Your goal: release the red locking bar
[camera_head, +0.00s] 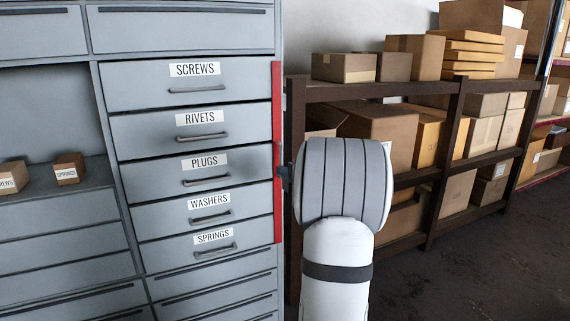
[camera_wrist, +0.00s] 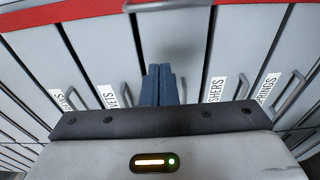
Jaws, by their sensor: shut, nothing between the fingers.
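The red locking bar (camera_head: 277,105) stands upright along the right edge of the column of labelled drawers. In the wrist view the red bar (camera_wrist: 60,10) runs across the top of the picture. My gripper (camera_head: 283,172) is at the bar's right side in the head view, at about the height of the PLUGS drawer (camera_head: 240,168). My arm hides most of it there. In the wrist view my gripper (camera_wrist: 160,70) shows its blue fingers shut together and empty, pointing toward the bar. I cannot tell whether the fingers touch the bar.
The drawers SCREWS (camera_head: 140,85), RIVETS (camera_head: 150,138), WASHERS (camera_head: 160,215) and SPRINGS (camera_head: 170,255) look closed. Small boxes (camera_head: 68,168) sit in an open bay at left. A dark shelf (camera_head: 445,150) with cartons stands at right. Floor (camera_head: 480,265) before it is clear.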

